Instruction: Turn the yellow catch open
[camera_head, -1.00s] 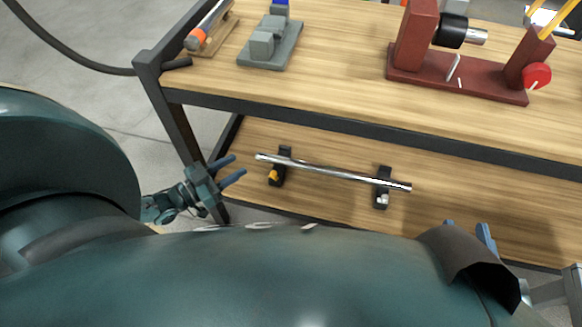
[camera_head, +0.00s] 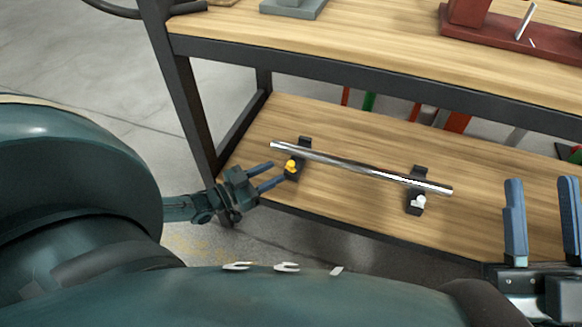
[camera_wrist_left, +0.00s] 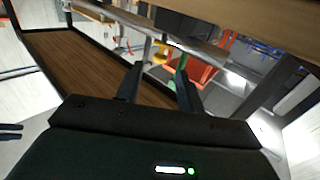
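The yellow catch (camera_head: 291,166) sits on the left black holder (camera_head: 303,150) on the lower shelf. A shiny metal bar (camera_head: 350,167) lies across this holder and the right black holder (camera_head: 415,203), which has a white catch (camera_head: 418,201). My left gripper (camera_head: 279,171) is open, its blue fingers apart and pointing at the yellow catch from the left. Whether they touch it I cannot tell. In the left wrist view a yellow part (camera_wrist_left: 160,53), seemingly the catch, shows beyond the open fingertips. My right gripper (camera_head: 541,183) is open and empty at the right.
The lower shelf (camera_head: 340,215) is otherwise clear wood with a dark front edge. The upper shelf (camera_head: 330,45) overhangs behind it, carrying a dark red stand (camera_head: 500,32) and a grey block. A dark table leg (camera_head: 185,100) stands left of the holders.

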